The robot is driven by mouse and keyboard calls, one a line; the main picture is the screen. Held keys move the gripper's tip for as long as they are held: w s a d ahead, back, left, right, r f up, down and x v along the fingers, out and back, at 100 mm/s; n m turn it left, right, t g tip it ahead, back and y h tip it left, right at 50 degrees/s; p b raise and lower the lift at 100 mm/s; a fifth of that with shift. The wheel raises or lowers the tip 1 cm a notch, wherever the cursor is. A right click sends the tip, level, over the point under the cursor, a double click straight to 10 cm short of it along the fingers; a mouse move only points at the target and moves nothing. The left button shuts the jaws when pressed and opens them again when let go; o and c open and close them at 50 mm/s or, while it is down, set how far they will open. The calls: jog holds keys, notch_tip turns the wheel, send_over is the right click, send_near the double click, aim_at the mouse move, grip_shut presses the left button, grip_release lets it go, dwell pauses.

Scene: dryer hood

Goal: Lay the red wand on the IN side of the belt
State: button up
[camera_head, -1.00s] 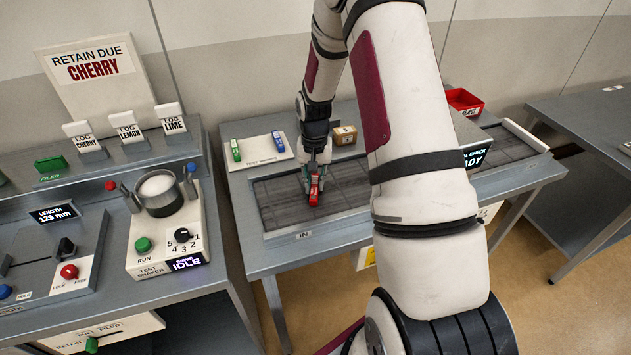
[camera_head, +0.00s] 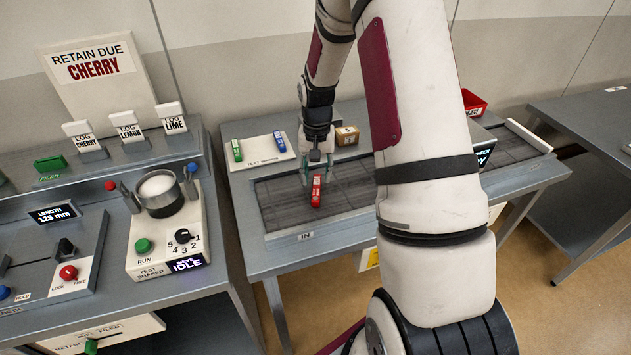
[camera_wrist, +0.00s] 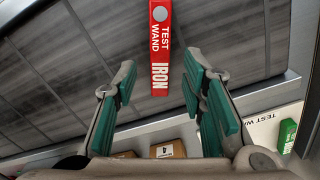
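The red wand (camera_head: 316,190), marked TEST WAND IRON, lies on the dark belt (camera_head: 277,205) near the belt's left end, by the IN label (camera_head: 305,236). My gripper (camera_head: 317,178) is above the belt at the wand's far end. In the wrist view the red wand (camera_wrist: 160,45) lies between and beyond the fingertips of my gripper (camera_wrist: 160,85). The green-padded fingers are spread wide, with clear gaps on both sides of the wand, and hold nothing.
A white test wand tray (camera_head: 263,150) holds a green and a blue wand behind the belt. A brown box (camera_head: 346,135) stands behind the belt. A red bin (camera_head: 474,103) is at the back right. My arm hides the belt's middle.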

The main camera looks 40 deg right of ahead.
notch_tip(320, 180, up, 8)
jog(key=f+b, duration=0.1)
notch_tip(320, 180, up, 9)
jog(key=n+t, duration=0.1)
send_over(316, 185)
jog(key=s+a, duration=0.2)
jog(key=a, duration=0.2)
jog(key=s+a+r+n+t, duration=0.2)
jog(key=s+a+r, duration=0.4)
jog(key=r, duration=0.1)
jog(key=s+a+r+n+t, duration=0.1)
jog(key=s+a+r+n, duration=0.1)
jog(key=s+a, duration=0.2)
jog(key=s+a+r+n+t, duration=0.1)
jog(key=s+a+r+n, duration=0.1)
jog(key=s, duration=0.8)
jog(key=shift+a+r+n+t, duration=0.3)
jog(key=shift+a+r, duration=0.4)
jog(key=shift+a, duration=0.45)
jog(key=shift+d, duration=0.1)
